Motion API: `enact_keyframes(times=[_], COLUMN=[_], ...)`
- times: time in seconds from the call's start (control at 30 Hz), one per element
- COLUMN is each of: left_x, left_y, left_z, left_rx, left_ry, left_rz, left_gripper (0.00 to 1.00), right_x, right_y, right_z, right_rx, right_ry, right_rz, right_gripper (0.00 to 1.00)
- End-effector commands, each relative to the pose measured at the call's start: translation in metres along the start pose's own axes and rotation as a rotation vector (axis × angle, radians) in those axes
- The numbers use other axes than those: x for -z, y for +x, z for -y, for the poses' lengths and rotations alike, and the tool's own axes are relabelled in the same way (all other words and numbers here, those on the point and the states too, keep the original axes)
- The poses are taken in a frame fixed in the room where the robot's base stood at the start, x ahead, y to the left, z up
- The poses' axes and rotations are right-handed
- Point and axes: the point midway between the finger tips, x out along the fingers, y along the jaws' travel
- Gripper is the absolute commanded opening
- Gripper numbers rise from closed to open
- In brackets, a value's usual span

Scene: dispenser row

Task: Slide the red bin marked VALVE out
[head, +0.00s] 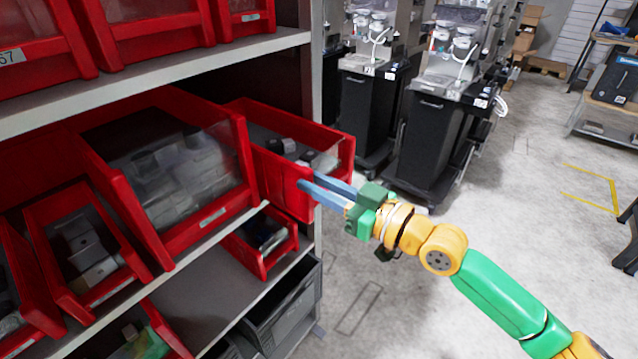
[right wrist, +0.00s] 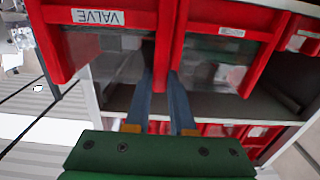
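The red VALVE bin (head: 283,182) is at the right end of the middle shelf, its front jutting past the shelf edge. Dark and pale parts lie inside. Its white VALVE label (right wrist: 97,17) reads upside down in the right wrist view and cannot be made out in the head view. My right gripper (head: 309,179) is in front of this bin, its two blue fingers apart with a narrow gap. In the right wrist view its fingertips (right wrist: 160,62) are beside the bin's side wall; I cannot tell whether they touch it. My left gripper is not in view.
A larger red bin (head: 205,222) with a clear front stands directly left. Red bins fill the upper shelf (head: 150,85) and a small one (head: 262,245) sits below. A metal post (head: 314,70) bounds the rack.

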Motion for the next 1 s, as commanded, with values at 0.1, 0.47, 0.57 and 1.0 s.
enact_keyframes(times=[0.1,0.47,0.57,1.0], left_x=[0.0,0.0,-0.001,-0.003], left_y=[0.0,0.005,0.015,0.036], left_z=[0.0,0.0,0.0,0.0], left_rx=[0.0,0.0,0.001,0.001], left_ry=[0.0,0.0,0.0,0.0], left_rz=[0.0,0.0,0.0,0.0], left_gripper=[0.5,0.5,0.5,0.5], right_x=[0.001,-0.002,-0.005,0.0], right_y=[0.0,-0.007,-0.024,-0.072], right_z=[0.0,0.0,0.0,0.001], right_rx=[0.001,0.0,-0.001,0.001], right_ry=[0.0,0.0,-0.003,0.0], right_rz=[-0.003,-0.002,0.0,-0.002], right_gripper=[0.47,0.57,0.57,0.57])
